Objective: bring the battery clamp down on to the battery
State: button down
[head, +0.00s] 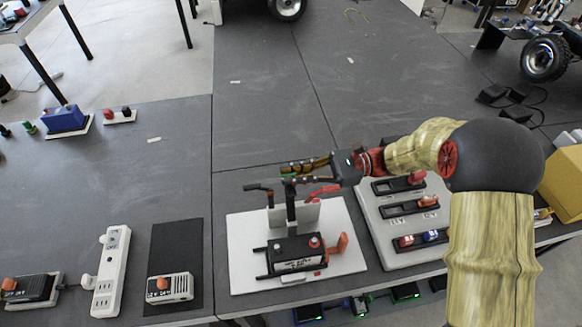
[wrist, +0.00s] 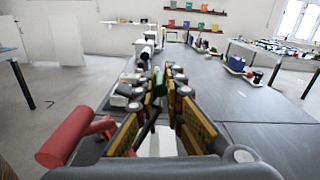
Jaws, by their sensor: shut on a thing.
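The battery (head: 296,252) is a black box with a red terminal, on a white base plate (head: 245,235) in the head view. The battery clamp (head: 291,208) has a dark upright bar above the battery, in front of light uprights. My gripper (head: 290,175) is at the top of this bar, well above the battery, and shut on the clamp. In the wrist view, my gripper's yellow-padded fingers (wrist: 163,100) flank a dark green cylinder (wrist: 159,82). The exact contact is hard to make out. A red handle (wrist: 68,139) shows left of the fingers.
An orange lever (head: 338,246) stands right of the battery. A grey switch panel (head: 376,222) stands further right, under my arm. A white power strip (head: 111,270) and a small charger box (head: 170,287) lie to the left. The bench behind is mostly clear.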

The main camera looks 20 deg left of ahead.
jog(key=shift+s+d, duration=0.15)
jog(key=shift+s, duration=0.15)
jog(key=c, duration=2.1)
grip_release()
jog(key=shift+c, duration=0.2)
jog(key=shift+w, duration=0.1)
